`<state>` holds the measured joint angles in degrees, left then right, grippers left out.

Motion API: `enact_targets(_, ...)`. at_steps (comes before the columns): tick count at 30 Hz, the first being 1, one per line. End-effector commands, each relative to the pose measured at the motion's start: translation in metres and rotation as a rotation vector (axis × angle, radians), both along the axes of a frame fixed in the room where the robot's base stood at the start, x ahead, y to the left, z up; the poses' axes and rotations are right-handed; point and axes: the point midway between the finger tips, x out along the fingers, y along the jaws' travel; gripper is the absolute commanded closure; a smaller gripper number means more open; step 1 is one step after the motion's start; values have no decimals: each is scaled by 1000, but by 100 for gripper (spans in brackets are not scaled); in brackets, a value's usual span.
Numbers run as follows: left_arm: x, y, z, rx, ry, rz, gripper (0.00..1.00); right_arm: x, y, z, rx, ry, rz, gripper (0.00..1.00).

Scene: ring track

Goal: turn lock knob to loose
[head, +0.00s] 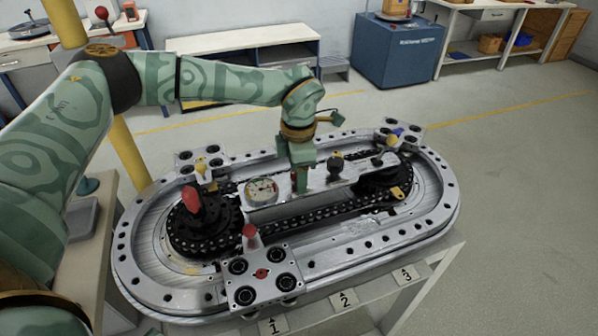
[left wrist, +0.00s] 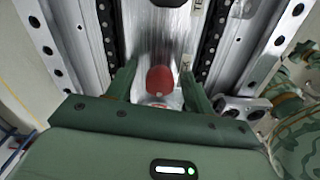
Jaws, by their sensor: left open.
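The ring track (head: 330,262) is a silver oval on a bench, with a black chain loop inside. My left gripper (head: 299,184) points down over the track's middle plate. In the left wrist view my left gripper (left wrist: 158,78) is open, with one green finger on each side of a red knob (left wrist: 160,80). The fingers look apart from the knob. In the head view the gripper mostly hides this knob. I cannot read the knob's lock setting. My right gripper is not in view.
A black knob (head: 335,164) stands just right of the gripper, and a round dial (head: 261,190) lies to its left. A red-topped lever (head: 191,200) rises at the left sprocket. A red cone-shaped handle (head: 250,236) stands on the front carriage (head: 262,295).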

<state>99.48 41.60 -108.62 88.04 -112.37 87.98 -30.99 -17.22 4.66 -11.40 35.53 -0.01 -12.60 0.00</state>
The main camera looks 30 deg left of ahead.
Motion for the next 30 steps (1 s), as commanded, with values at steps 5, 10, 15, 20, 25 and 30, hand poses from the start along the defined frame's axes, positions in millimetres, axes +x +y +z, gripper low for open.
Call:
enact_targets(5,0,0,0,0,0,0,67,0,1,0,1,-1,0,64)
enact_targets(10,0,0,0,0,0,0,92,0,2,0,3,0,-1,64)
enact_targets(15,0,0,1,0,0,10,92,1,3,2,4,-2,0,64)
enact_targets(20,0,0,3,0,0,55,92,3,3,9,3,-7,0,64)
enact_targets(25,0,0,5,1,1,153,92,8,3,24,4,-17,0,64)
enact_targets(30,0,0,7,1,-1,298,92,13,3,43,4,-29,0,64)
